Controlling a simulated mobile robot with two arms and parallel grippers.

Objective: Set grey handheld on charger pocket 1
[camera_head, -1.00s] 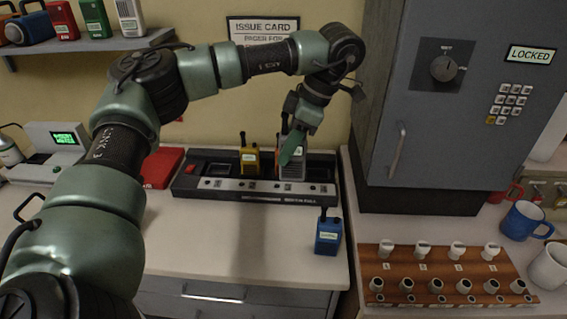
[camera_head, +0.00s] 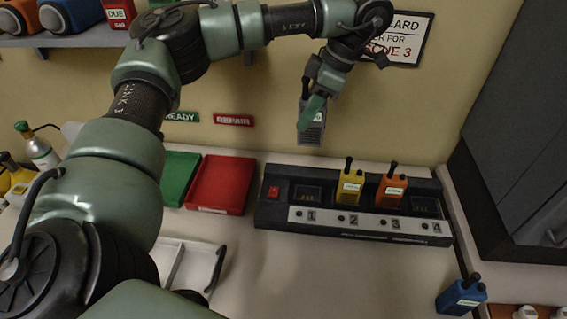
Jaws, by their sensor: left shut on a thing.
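The grey handheld (camera_head: 310,133) is held in the air above the back left of the charger. My left gripper (camera_head: 313,106) is shut on its upper part and hides some of it. The handheld hangs roughly upright and is clear of the charger. The black charger (camera_head: 274,213) stands on the counter with numbered pockets. Pocket 1 (camera_head: 307,194), at the left, is empty. A yellow handheld (camera_head: 350,189) stands in pocket 2 and an orange handheld (camera_head: 390,192) in pocket 3. Pocket 4 (camera_head: 426,206) is empty. My right gripper is not in view.
A red tray (camera_head: 221,186) and a green tray (camera_head: 179,178) lie left of the charger. A blue handheld (camera_head: 461,296) stands at the front right. A grey cabinet (camera_head: 520,130) rises at the right. The counter (camera_head: 330,275) in front of the charger is clear.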

